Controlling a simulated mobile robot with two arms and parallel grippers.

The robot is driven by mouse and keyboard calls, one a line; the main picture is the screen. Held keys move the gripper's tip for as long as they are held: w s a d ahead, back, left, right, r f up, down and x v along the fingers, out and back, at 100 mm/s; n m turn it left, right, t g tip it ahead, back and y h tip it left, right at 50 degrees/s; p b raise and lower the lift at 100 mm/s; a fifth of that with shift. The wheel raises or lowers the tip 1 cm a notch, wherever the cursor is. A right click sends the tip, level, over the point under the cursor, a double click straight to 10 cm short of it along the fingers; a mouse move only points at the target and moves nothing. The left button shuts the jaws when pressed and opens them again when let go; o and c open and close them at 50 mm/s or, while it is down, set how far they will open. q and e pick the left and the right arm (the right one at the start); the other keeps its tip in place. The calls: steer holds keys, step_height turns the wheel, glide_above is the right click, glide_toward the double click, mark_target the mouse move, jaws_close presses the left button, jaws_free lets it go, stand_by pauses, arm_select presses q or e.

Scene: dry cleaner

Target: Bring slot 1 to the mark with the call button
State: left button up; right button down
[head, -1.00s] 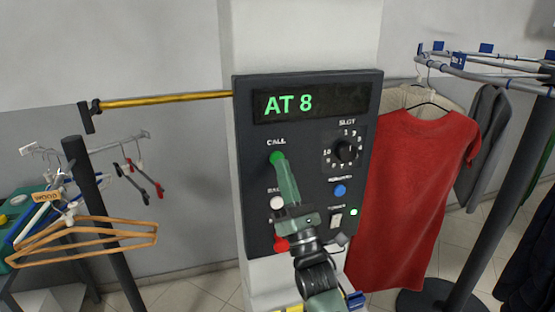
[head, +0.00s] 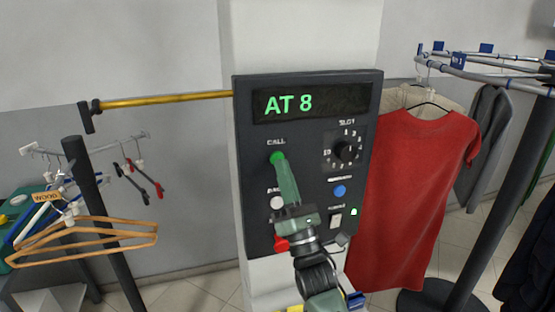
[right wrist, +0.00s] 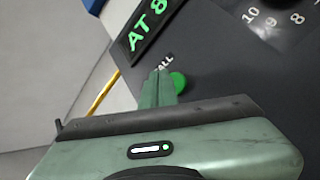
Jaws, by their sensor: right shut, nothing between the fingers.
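The dark control panel (head: 245,130) is on the white pillar. Its display (head: 312,102) reads "AT 8" in green. The green call button (head: 276,157) is under the word CALL, partly covered by my fingertips. My right gripper (head: 281,165) is shut and empty, its tips at the button. In the right wrist view the closed fingertips (right wrist: 160,78) overlap the edge of the green button (right wrist: 180,82); whether they press it I cannot tell. The slot dial (head: 345,151) is at the right of the panel; its pointer is too small to read. My left gripper is out of view.
A blue button (head: 340,190), a white button (head: 277,203), a red button (head: 281,244) and a rocker switch (head: 336,220) are close around my right gripper. A red garment (head: 405,190) hangs right of the panel. Wooden hangers (head: 90,240) hang at left.

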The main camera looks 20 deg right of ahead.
steer(key=shift+w, duration=0.15)
steer(key=shift+w+b, duration=0.3)
steer(key=shift+w+b, duration=0.3)
steer(key=shift+w, duration=0.1)
stand_by(0.7)
steer(key=shift+s, duration=0.9)
steer(key=shift+s+p, duration=0.1)
steer(key=shift+p, duration=0.2)
steer(key=shift+s+d+p, duration=0.1)
steer(key=shift+s+p, duration=0.5)
steer(key=shift+s, duration=1.75)
